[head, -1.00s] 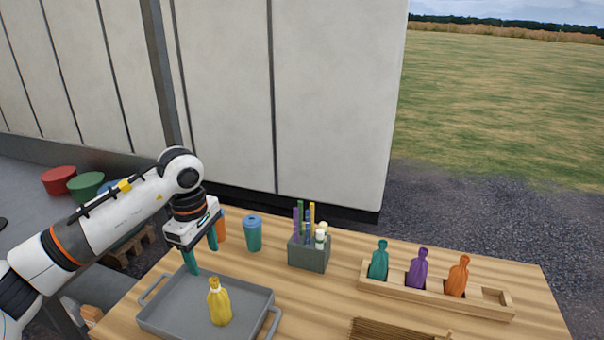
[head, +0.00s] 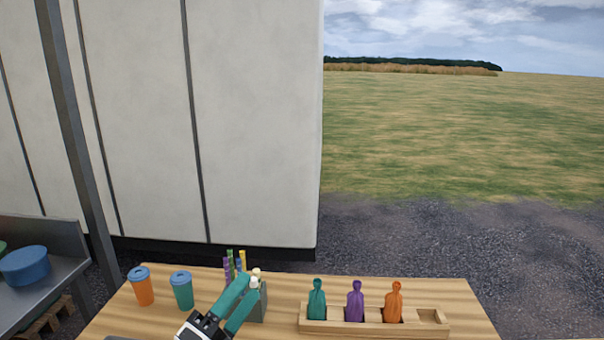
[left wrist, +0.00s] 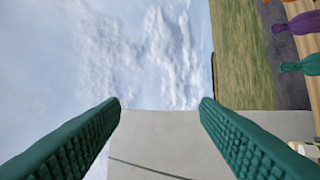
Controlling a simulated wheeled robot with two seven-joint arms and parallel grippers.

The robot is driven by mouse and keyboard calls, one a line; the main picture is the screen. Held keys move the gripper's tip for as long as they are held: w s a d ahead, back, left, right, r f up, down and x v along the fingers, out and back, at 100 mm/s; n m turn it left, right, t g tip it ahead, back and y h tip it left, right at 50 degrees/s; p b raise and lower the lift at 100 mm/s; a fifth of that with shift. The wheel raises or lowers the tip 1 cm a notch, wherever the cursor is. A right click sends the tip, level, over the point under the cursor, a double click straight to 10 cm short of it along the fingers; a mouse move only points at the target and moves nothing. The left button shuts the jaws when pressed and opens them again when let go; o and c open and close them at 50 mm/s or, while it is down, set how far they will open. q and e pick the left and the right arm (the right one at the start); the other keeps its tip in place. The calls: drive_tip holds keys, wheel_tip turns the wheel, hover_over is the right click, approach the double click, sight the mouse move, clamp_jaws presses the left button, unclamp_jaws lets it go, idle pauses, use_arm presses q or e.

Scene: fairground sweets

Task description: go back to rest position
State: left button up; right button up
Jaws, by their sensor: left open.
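My left gripper (head: 240,300) shows at the bottom of the head view, its two teal fingers pointing up and away in front of the dark green-grey holder. In the left wrist view its fingers (left wrist: 160,110) are spread apart with nothing between them but sky and pale wall. It is open and empty. My right gripper is not in view.
A wooden rack (head: 345,328) holds a teal bottle (head: 317,300), a purple bottle (head: 355,302) and an orange bottle (head: 394,303); its right slot is empty. Orange (head: 142,287) and teal (head: 182,291) cups stand left. A holder (head: 263,304) with several sticks is partly hidden.

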use_arm(q)
drive_tip(key=a+f+n+y, duration=0.65)
drive_tip(key=n+y, duration=0.35)
drive_tip(key=n, duration=0.2)
drive_tip(key=s+a+f+n+g+y, duration=0.1)
drive_tip(key=s+f+n+g, duration=0.2)
drive_tip(key=s+f, duration=0.1)
drive_tip(key=s+a+f+n+g+y, duration=0.1)
drive_tip(key=s+a+f+n+g, duration=0.1)
drive_tip(key=f, duration=0.5)
drive_tip(key=s+a+f+n+g+y, duration=0.1)
drive_tip(key=s+a+f+n+g, duration=0.1)
drive_tip(key=s+f+n+g, duration=0.2)
drive_tip(key=shift+s+a+f+n+y, duration=0.1)
drive_tip(key=shift+s+f+n+y, duration=0.3)
drive_tip(key=shift+s+f, duration=0.75)
drive_tip(key=s+f+n+g+h, duration=0.1)
drive_tip(key=s+f+n+g, duration=0.35)
drive_tip(key=s, duration=0.75)
wheel_tip(320, 180, down, 28)
drive_tip(key=s+m+g, duration=0.2)
drive_tip(key=g, duration=0.1)
drive_tip(key=s+a+f+g, duration=0.1)
drive_tip(key=s+a+f, duration=0.1)
drive_tip(key=s+f, duration=1.3)
drive_tip(key=shift+s, duration=0.4)
